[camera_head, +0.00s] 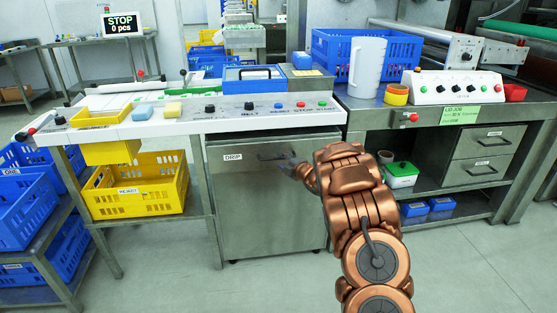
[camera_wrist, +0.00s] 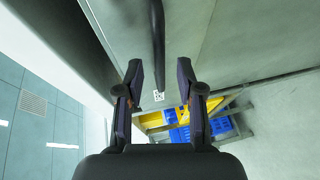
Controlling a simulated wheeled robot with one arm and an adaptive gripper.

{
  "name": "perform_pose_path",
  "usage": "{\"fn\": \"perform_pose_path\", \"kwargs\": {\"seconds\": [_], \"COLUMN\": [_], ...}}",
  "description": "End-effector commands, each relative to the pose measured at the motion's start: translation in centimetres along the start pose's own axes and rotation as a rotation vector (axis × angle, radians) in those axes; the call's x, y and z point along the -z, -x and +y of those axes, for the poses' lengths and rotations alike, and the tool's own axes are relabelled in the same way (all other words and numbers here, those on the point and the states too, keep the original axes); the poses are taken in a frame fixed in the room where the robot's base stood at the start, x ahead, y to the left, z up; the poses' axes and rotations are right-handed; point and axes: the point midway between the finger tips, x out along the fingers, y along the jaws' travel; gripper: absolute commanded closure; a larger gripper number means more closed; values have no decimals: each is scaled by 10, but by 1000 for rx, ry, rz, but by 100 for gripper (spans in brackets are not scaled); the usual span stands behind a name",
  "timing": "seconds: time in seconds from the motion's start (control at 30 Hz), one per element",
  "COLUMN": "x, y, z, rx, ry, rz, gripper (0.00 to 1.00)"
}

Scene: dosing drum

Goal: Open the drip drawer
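The drip drawer (camera_head: 262,205) is a large grey metal front under the white control counter, with a "DRIP" label at its upper left. It looks closed. Its dark bar handle (camera_head: 270,156) runs near the top edge, and my gripper (camera_head: 290,164) is close to the handle's right end, partly covered by my copper arm. In the wrist view the gripper (camera_wrist: 161,82) is open, one dark finger on each side. The dark handle (camera_wrist: 157,40) shows lengthwise in the gap between the fingers. No contact is visible, and I cannot tell how deep the handle sits.
A yellow reject crate (camera_head: 135,190) stands on a shelf left of the drawer. Blue crates (camera_head: 35,190) sit further left. A steel bench with two small drawers (camera_head: 483,155) stands to the right. The floor (camera_head: 270,280) before the drawer is clear.

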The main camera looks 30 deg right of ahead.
Motion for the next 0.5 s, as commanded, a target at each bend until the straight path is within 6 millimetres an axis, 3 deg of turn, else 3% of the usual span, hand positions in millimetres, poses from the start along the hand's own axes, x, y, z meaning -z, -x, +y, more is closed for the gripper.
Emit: {"fn": "perform_pose_path", "kwargs": {"seconds": [0.2, 0.5], "x": [1, 0], "y": [-24, -34], "z": [-1, 1], "rx": [0, -2], "ry": [0, 1], "rz": [2, 1], "gripper": [63, 63]}}
